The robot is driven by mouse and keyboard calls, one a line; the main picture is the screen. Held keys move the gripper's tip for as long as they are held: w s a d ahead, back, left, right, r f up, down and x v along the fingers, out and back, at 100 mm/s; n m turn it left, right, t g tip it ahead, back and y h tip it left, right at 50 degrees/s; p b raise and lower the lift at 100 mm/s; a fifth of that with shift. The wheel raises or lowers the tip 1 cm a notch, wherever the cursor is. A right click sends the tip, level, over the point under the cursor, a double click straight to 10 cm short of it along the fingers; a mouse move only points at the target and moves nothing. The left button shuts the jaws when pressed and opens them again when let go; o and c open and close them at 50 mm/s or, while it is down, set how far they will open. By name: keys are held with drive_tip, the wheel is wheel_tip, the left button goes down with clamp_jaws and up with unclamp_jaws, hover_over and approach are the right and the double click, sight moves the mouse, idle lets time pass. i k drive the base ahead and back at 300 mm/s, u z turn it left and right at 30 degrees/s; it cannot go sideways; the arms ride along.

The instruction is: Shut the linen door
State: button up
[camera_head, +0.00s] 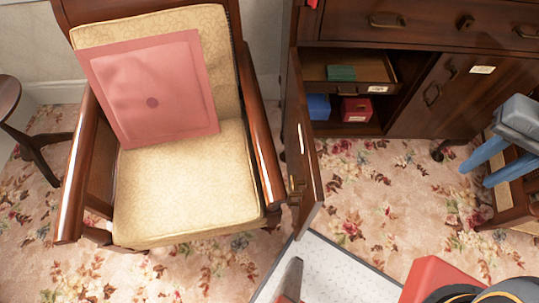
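The door that stands open is a dark brown wooden door (305,150) on the left side of the cabinet. It is swung out toward me and seen nearly edge-on, with a brass handle (294,190) low on its left face. A pale strip that may be a label shows on that face, but I cannot read it. My gripper (476,177) is at the right edge, with two blue fingers apart and nothing between them. It is well to the right of the open door and not touching it.
The open compartment (395,112) holds a green box (341,73), a blue box (318,107) and a red box (356,110). A labelled door (460,95) beside it is shut. An armchair (185,180) stands close left of the open door. Flowered carpet (370,190) is clear between door and gripper.

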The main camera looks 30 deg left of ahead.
sight(301, 153)
drive_tip(key=u, duration=0.45)
drive_tip(key=k, duration=1.05)
drive_tip(key=u, duration=0.7)
drive_tip(key=i, duration=0.8)
drive_tip(key=u, duration=1.9)
drive_tip(key=k, duration=0.5)
drive_tip(key=z, duration=0.8)
